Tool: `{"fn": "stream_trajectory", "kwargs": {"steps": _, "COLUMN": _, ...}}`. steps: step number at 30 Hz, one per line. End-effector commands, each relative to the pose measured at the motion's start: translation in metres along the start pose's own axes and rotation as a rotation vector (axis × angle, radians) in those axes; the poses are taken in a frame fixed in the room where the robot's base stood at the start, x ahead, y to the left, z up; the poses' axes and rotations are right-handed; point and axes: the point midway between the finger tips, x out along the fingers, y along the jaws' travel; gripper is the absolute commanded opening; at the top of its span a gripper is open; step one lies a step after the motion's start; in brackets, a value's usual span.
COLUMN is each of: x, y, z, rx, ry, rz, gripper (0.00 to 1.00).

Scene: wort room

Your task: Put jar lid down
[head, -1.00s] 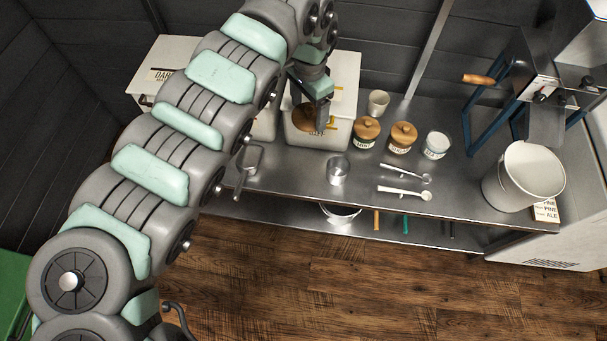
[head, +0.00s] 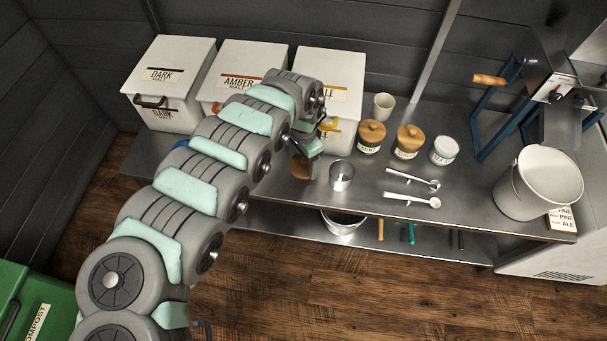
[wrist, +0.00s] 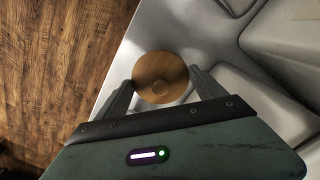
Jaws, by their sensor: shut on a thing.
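The jar lid (head: 299,167) is a round wooden disc with a small knob. It is at the front of the steel bench (head: 262,183), left of the metal cup. My gripper (head: 307,158) is shut on it. In the wrist view, the lid (wrist: 160,72) lies between the two fingers, knob toward the camera, over a pale grey surface. I cannot tell whether it touches the bench. The arm partly hides the gripper in the head view. An open glass jar with white contents (head: 444,151) stands to the right, beside two jars with wooden lids (head: 371,137) (head: 408,142).
A metal cup (head: 341,176) stands close right of the lid. White malt bins (head: 180,80) line the back left. A beige cup (head: 383,106), two spoons (head: 412,200) and a white bucket (head: 538,183) are further right. The bench's front edge is close.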

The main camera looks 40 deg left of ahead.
Motion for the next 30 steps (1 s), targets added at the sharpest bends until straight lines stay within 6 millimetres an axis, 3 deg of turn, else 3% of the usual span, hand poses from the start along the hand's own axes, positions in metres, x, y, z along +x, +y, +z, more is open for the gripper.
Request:
{"fn": "stream_trajectory", "kwargs": {"steps": 1, "x": 0.013, "y": 0.002, "z": 0.0, "rx": 0.0, "ry": 0.0, "rz": 0.003, "gripper": 0.41}}
{"fn": "stream_trajectory", "kwargs": {"steps": 8, "x": 0.028, "y": -0.001, "z": -0.001, "rx": 0.0, "ry": 0.002, "rz": -0.002, "gripper": 0.41}}
{"fn": "stream_trajectory", "kwargs": {"steps": 16, "x": 0.066, "y": 0.0, "z": -0.001, "rx": -0.001, "ry": 0.002, "rz": 0.001, "gripper": 0.41}}
{"fn": "stream_trajectory", "kwargs": {"steps": 27, "x": 0.067, "y": 0.0, "z": -0.001, "rx": 0.0, "ry": 0.001, "rz": -0.001, "gripper": 0.41}}
{"fn": "stream_trajectory", "kwargs": {"steps": 28, "x": 0.068, "y": -0.001, "z": -0.001, "rx": 0.0, "ry": 0.001, "rz": -0.001, "gripper": 0.8}}
{"fn": "stream_trajectory", "kwargs": {"steps": 30, "x": 0.068, "y": -0.001, "z": 0.0, "rx": 0.0, "ry": 0.002, "rz": -0.002, "gripper": 0.86}}
